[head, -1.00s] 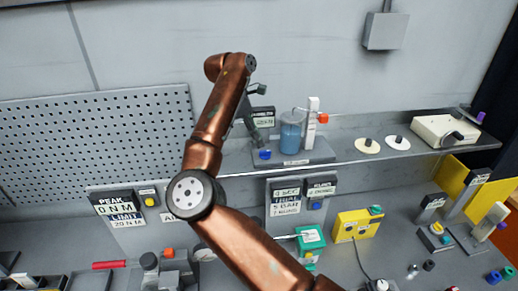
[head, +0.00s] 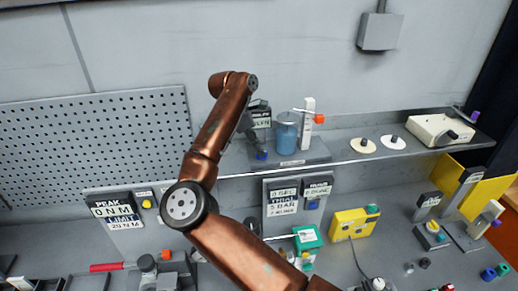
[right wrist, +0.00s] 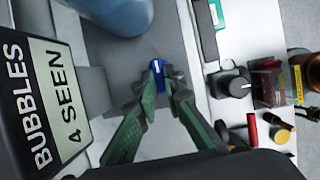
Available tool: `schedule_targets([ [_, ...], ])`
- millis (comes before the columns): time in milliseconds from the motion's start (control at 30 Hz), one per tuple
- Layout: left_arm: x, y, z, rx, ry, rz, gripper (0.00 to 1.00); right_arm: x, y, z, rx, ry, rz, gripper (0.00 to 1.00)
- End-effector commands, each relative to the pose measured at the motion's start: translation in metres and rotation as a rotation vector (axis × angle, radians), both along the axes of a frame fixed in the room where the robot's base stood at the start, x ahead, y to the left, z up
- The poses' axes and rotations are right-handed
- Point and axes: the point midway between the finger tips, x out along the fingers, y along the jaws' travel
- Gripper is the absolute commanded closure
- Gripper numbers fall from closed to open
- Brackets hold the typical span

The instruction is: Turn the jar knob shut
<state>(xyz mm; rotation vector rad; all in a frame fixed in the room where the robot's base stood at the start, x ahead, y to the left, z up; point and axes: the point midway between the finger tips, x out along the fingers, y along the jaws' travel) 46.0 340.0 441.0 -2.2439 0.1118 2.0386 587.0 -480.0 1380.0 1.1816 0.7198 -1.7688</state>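The jar (head: 287,131) is a blue-tinted vessel on a grey base on the shelf. Its blue knob (head: 262,155) sits at the base's front left, and in the right wrist view the knob (right wrist: 157,68) shows a white mark. My right gripper (right wrist: 168,82) has its green fingers at the knob, one at either side, with a narrow gap between the tips. I cannot tell whether both fingers touch it. In the head view the right gripper (head: 251,130) is small and partly hidden by my copper arm. My left gripper is out of view.
A sign reading "BUBBLES 4 SEEN" (right wrist: 50,90) stands close left of the gripper in the wrist view. A post with a red part (head: 308,118) stands beside the jar. Two pale discs (head: 364,145) and a cream box (head: 440,131) are further right on the shelf.

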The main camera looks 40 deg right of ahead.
Motion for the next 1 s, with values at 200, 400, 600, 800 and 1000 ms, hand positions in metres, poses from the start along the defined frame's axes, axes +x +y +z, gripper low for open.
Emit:
schedule_targets([
  [200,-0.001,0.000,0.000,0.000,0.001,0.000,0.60,0.000,0.000,0.000,0.000,0.001,0.000,1.00],
  [400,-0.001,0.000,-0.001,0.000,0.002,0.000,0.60,0.000,0.000,0.000,0.001,0.000,0.002,1.00],
  [600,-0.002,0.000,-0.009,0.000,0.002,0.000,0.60,-0.001,0.000,-0.002,0.001,-0.001,0.040,1.00],
  [800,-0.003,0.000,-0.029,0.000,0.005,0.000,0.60,-0.002,0.001,-0.004,0.000,-0.003,0.150,1.00],
  [1000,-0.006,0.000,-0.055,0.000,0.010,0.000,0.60,-0.003,0.001,-0.006,0.000,-0.002,0.324,1.00],
])
